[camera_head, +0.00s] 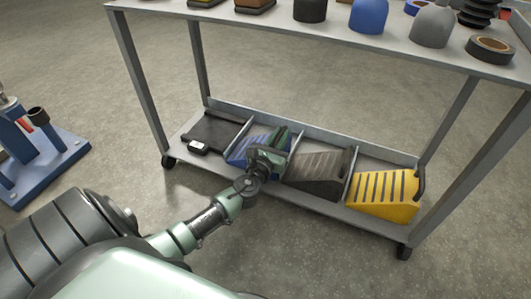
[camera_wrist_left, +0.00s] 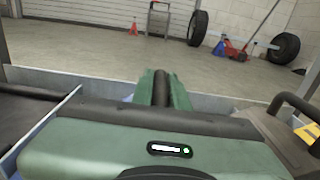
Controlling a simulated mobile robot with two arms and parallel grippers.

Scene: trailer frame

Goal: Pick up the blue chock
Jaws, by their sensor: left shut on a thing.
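The blue chock (camera_head: 241,151) sits in its bay on the lower shelf of the cart, partly hidden by my left gripper. My left gripper (camera_head: 276,143) reaches into that bay over the chock. In the left wrist view the green fingers of my left gripper (camera_wrist_left: 162,90) are closed around a dark bar, which looks like the chock's handle. The gripper body hides nearly all of the chock there. My right gripper is not in view.
Low dividers split the lower shelf (camera_head: 190,160). A black case (camera_head: 212,130) lies left of the blue chock; a dark grey chock (camera_head: 318,172) and a yellow chock (camera_head: 382,194) lie right. The upper shelf (camera_head: 240,27) overhangs, with cart legs at the corners.

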